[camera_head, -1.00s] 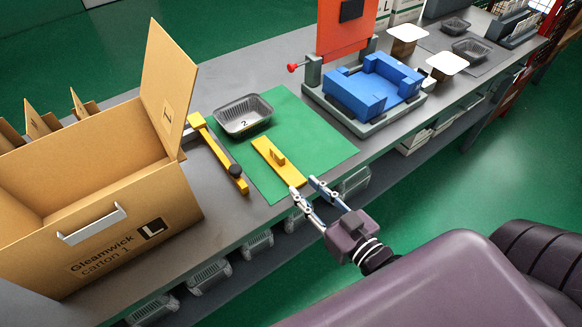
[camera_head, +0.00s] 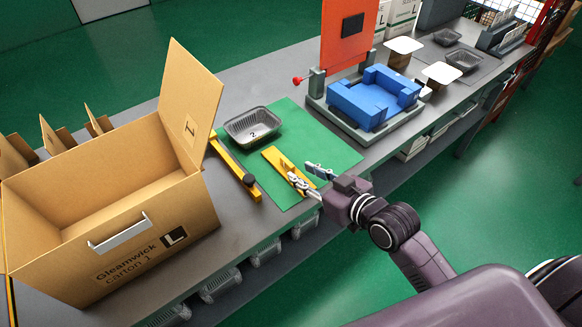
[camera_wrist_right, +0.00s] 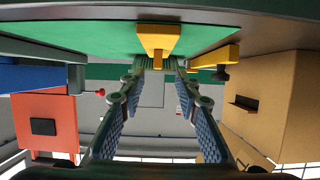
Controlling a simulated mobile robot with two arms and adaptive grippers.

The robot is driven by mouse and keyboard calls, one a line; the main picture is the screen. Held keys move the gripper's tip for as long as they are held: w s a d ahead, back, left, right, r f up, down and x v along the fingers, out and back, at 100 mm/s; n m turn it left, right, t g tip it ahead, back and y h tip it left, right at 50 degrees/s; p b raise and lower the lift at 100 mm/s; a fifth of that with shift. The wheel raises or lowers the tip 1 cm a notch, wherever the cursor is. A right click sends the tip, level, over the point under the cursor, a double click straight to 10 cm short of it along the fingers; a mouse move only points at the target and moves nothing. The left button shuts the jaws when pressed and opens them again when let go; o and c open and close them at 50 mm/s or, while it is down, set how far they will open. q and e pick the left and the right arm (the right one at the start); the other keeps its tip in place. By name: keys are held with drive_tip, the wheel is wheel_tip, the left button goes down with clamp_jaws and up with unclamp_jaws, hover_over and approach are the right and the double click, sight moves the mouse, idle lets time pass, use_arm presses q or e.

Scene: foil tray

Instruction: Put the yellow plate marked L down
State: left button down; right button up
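The yellow plate (camera_head: 272,154) lies on the green mat (camera_head: 334,150), with a small raised grip on it; no letter is readable on it. My right gripper (camera_head: 309,177) is open at the near end of the plate, its fingers pointing toward the raised grip. In the right wrist view the yellow plate (camera_wrist_right: 158,30) appears at the top, its grip in line with the gap between the spread fingers (camera_wrist_right: 158,75). I cannot tell whether the fingers touch it. My left gripper is not in view.
A yellow bar with a dark knob (camera_head: 230,165) lies left of the mat. An open carton (camera_head: 150,250) stands further left. A blue fixture (camera_head: 372,98) stands to the right.

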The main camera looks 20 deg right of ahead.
sight(288, 163)
drive_tip(key=shift+w+a+r, duration=0.2)
drive_tip(key=shift+w+r, duration=0.05)
drive_tip(key=shift+w, duration=0.25)
drive_tip(key=shift+p+x, duration=0.35)
drive_tip(key=shift+x, duration=1.15)
drive_tip(key=shift+p+x, duration=0.35)
drive_tip(key=shift+x, duration=1.85)
drive_tip(key=shift+d+f, duration=0.15)
drive_tip(key=shift+d, duration=0.05)
drive_tip(key=shift+c, duration=0.4)
clamp_jaws()
